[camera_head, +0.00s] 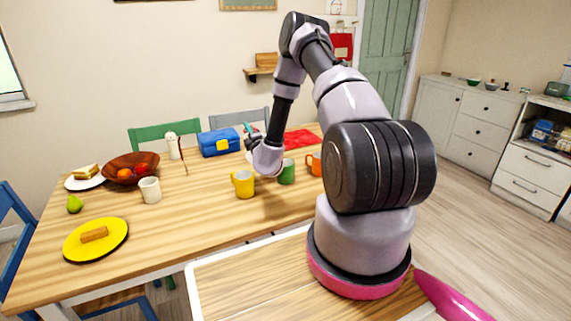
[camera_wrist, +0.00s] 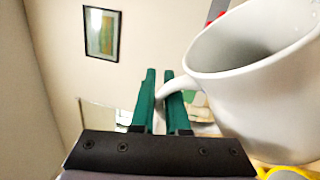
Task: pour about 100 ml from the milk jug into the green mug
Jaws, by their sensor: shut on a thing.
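The milk jug (camera_wrist: 255,95) is a white vessel with a handle and a wide open mouth, filling the right of the wrist view. My gripper (camera_wrist: 160,78) has green fingers shut on its handle. In the head view my gripper (camera_head: 249,129) is above the far side of the table; the jug is mostly hidden there behind my wrist. The green mug (camera_head: 287,173) stands upright on the table, to the right of and nearer than my gripper. I cannot see the jug's contents or the inside of the mug clearly.
A yellow mug (camera_head: 243,184) stands left of the green mug, and an orange mug (camera_head: 314,163) right of it. A blue box (camera_head: 219,142), white cup (camera_head: 150,190), fruit bowl (camera_head: 130,161) and yellow plate (camera_head: 78,246) are further left. The table's front middle is clear.

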